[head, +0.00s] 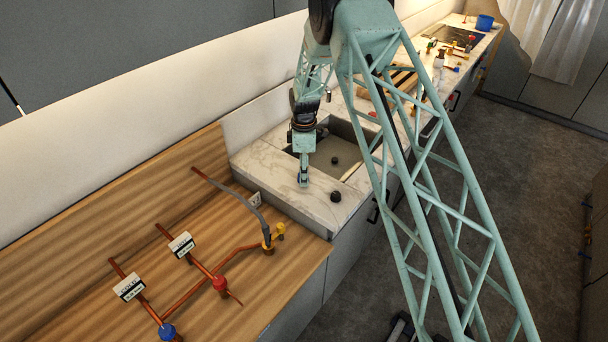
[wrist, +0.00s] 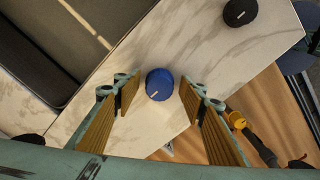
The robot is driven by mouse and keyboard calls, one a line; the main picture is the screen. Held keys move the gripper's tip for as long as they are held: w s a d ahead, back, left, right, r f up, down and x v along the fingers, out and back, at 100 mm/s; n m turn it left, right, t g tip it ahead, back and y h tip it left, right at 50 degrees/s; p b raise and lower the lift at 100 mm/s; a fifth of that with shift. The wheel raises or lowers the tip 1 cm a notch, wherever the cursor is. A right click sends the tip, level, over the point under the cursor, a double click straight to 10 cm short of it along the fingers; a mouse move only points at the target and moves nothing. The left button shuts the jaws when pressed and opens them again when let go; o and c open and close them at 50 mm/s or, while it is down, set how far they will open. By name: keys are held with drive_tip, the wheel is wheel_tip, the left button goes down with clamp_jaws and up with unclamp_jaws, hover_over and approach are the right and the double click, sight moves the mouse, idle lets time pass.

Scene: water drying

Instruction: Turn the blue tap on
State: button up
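A round blue tap knob (wrist: 159,84) with a small white mark sits on the marble counter in the wrist view. My gripper (wrist: 160,97) is open, with one wood-coloured finger pad on each side of the knob and a visible gap on both sides. I cannot tell how far the fingertips are above or around it. In the head view my gripper (head: 304,182) points down at the counter beside the sink, and mostly hides this knob. Another blue tap knob (head: 168,331) sits on the copper pipes at the bottom left of the head view.
A black knob (head: 335,196) stands on the marble counter (head: 262,168) near the sink (head: 345,150). A red tap (head: 220,284), a yellow-handled tap (head: 279,230) and two white gauges (head: 181,245) are on the wooden worktop (head: 80,240). A grey hose (head: 238,194) rises beside the counter.

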drive_tip(key=shift+c, duration=0.5)
drive_tip(key=c, duration=0.7)
drive_tip(key=shift+c, duration=0.2)
